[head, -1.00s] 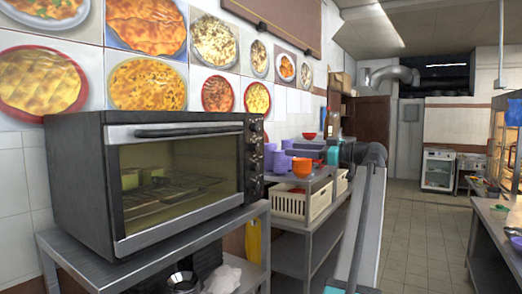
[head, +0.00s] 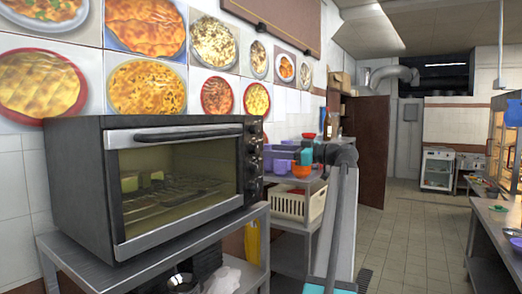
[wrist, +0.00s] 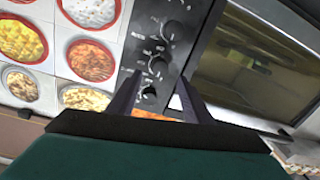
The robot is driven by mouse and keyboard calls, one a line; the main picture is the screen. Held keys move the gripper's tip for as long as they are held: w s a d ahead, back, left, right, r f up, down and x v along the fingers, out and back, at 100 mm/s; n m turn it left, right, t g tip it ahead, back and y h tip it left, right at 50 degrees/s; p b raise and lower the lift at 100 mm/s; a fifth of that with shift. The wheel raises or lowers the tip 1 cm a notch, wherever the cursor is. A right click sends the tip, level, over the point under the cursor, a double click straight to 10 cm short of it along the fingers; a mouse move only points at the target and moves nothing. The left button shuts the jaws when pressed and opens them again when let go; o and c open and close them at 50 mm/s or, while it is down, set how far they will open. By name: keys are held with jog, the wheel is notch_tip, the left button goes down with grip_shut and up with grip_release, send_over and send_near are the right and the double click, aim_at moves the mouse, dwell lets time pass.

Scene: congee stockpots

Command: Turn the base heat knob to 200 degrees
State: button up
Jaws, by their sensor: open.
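The black toaster oven (head: 180,185) stands at the left in the head view, with a column of dark knobs (head: 253,168) on the right of its front. In the wrist view the knob panel is close and tilted, with an upper knob (wrist: 172,28), a middle knob (wrist: 158,65) and a lower knob (wrist: 149,92). Their labels are too blurred to read, so I cannot tell which is base heat or its setting. My gripper (wrist: 159,76) is open and empty, its fingers on either side of the panel around the middle and lower knobs. Contact is not visible.
The oven stands on a metal table (head: 215,236). Behind my arm, a shelf holds purple containers and a cream crate (head: 290,203). Food pictures cover the wall. A metal counter (head: 500,222) stands at the right, with open tiled floor (head: 415,235) between.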

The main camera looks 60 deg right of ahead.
aim_at(257, 149)
jog(key=shift+w+a+p, duration=0.15)
jog(key=shift+w+p, duration=0.2)
jog(key=shift+w, duration=2.5)
